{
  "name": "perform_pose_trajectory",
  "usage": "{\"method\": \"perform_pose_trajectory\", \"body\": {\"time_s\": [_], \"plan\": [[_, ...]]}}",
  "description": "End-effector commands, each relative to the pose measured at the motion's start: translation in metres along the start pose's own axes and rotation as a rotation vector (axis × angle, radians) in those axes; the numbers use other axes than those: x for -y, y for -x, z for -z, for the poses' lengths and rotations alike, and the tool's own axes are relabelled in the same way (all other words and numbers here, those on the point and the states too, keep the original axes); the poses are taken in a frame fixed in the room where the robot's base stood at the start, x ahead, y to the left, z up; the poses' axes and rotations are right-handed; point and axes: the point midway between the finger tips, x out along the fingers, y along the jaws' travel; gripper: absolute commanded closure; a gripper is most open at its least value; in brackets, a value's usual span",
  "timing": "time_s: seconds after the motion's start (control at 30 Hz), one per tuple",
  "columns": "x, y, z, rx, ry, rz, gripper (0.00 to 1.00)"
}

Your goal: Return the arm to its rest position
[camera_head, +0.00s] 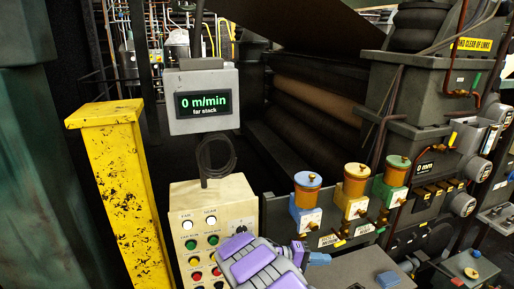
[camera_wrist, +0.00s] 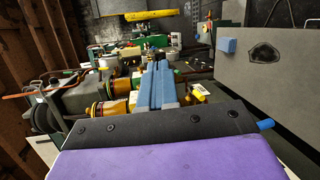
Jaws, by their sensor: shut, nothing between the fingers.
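My gripper shows in the wrist view (camera_wrist: 158,68) as two blue-grey fingers lying side by side, closed, with nothing between them. They point forward over a dark bracket and a purple part of my arm. In the head view my purple and grey arm is folded low at the bottom centre, in front of the cream control panel (camera_head: 213,212). A small blue piece at its right end appears to be the finger tips (camera_head: 319,258). The arm hides the panel's lower right part.
A yellow post (camera_head: 122,190) stands left of the panel. Above it hangs a grey display (camera_head: 203,103) reading "0 m/min far stack". Blue, yellow and green-topped oilers (camera_head: 356,187) stand on machinery to the right. Dark rolls (camera_head: 310,115) lie behind. A grey plate (camera_wrist: 265,80) is close at right in the wrist view.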

Motion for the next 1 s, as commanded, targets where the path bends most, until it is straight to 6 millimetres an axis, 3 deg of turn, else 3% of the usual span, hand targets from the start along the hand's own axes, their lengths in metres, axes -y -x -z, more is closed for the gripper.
{"method": "perform_pose_trajectory", "body": {"time_s": [0.1,0.4,0.73,1.0], "plan": [[-0.033,-0.018,-0.034,0.083,-0.002,0.059,1.00],[-0.082,-0.042,-0.128,0.248,-0.003,0.263,1.00],[-0.098,-0.036,-0.230,0.343,-0.021,0.559,1.00],[-0.090,-0.007,-0.303,0.343,-0.039,0.829,1.00]]}}
